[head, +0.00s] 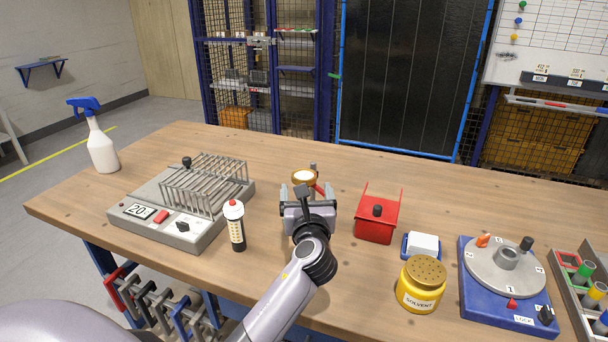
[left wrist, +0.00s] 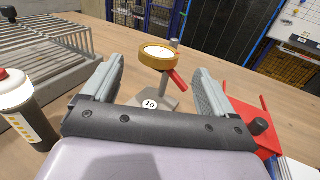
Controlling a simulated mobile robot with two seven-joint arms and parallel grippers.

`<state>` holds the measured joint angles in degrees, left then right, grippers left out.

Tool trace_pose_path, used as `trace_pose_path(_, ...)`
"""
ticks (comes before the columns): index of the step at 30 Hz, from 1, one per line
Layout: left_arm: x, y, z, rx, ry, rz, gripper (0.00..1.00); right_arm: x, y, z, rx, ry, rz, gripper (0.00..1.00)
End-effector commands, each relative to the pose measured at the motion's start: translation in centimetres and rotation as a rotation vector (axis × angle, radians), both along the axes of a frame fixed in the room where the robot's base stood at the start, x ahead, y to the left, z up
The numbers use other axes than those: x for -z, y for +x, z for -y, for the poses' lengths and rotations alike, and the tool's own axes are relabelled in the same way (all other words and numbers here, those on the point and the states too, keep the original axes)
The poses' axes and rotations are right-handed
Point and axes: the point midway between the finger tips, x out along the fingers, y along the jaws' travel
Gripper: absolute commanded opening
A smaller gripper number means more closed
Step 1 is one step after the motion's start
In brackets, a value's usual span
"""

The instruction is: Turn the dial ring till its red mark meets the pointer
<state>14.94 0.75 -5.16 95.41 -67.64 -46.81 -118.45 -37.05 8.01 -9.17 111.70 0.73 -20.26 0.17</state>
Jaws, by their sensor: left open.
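A brass-coloured ring around a pale face (head: 304,177) sits on a small stand with a grey post; it also shows in the left wrist view (left wrist: 158,58). A red arm or tab (left wrist: 177,80) sticks out just below the ring's right side. The grey base (left wrist: 152,103) carries a label reading 10. My left gripper (head: 307,190) is open, and its fingers (left wrist: 159,70) stand apart either side of the ring, on its near side, with no contact visible. I cannot make out a separate red mark on the ring. My right gripper is not in view.
Left of the ring stand a grey rack unit (head: 155,219), a dark bottle with a red top (head: 237,228) and a spray bottle (head: 102,150). Right are a red box (head: 374,225), a yellow solvent tin (head: 421,287) and a blue-based turntable (head: 477,300). The wood behind the ring is clear.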

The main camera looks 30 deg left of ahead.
Motion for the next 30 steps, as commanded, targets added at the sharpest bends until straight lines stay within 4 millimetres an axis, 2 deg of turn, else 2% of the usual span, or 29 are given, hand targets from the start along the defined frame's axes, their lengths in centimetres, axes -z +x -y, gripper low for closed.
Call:
trace_pose_path(12, 0.0, 4.2, -3.3, -0.001, -0.002, 0.001, 0.87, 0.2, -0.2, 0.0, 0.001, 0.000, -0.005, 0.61)
trace_pose_path(18, 0.0, 5.0, -4.0, -0.001, -0.002, 0.001, 0.87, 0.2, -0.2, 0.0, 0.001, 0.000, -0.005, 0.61)
trace_pose_path(26, 0.0, 5.1, -4.0, -0.001, -0.002, 0.002, 0.87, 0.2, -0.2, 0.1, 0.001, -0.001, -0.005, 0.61)
trace_pose_path(29, 0.0, 5.1, -4.0, -0.001, -0.002, 0.002, 0.58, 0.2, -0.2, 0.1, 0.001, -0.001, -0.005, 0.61)
trace_pose_path(30, 0.0, 5.1, -4.0, -0.001, -0.002, 0.002, 0.45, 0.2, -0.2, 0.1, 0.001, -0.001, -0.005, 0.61)
